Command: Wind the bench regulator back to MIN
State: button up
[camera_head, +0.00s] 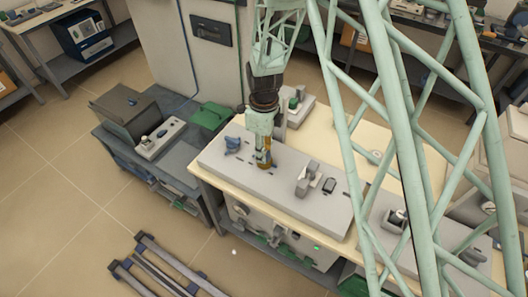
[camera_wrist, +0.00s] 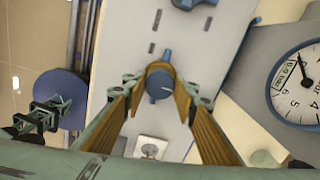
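The regulator knob (camera_wrist: 160,84) is a round blue-grey cap with a pale mark on its face. It stands on a long light-grey panel (camera_wrist: 125,55), with a small blue part just above it in the wrist view. My gripper (camera_wrist: 162,80) has bronze finger pads on both sides of the knob, close against it. In the head view my gripper (camera_head: 264,160) points down onto the panel and hides the knob. No MIN marking can be read.
A white dial gauge (camera_wrist: 300,83) with a blue rim and dark needle lies right of the panel. Another blue fitting (camera_head: 233,145) stands left of my gripper. A grey raised fitting (camera_head: 308,180) and a dark switch (camera_head: 329,186) are to its right.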

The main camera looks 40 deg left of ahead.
jog(key=c, duration=0.3)
jog(key=shift+n+b, duration=0.3)
jog(key=shift+n, duration=0.2)
jog(key=n+b, duration=0.1)
jog(key=n, duration=0.2)
jog(key=n+b, duration=0.1)
jog(key=n, duration=0.3)
jog(key=shift+s+n+b, duration=0.1)
jog(key=shift+n+b, duration=0.3)
jog(key=n+b, duration=0.1)
jog(key=n, duration=0.3)
jog(key=shift+d+n, duration=0.1)
jog(key=shift+n, duration=0.2)
jog(key=n+b, duration=0.1)
jog(key=n, duration=0.3)
jog(key=shift+n, duration=0.6)
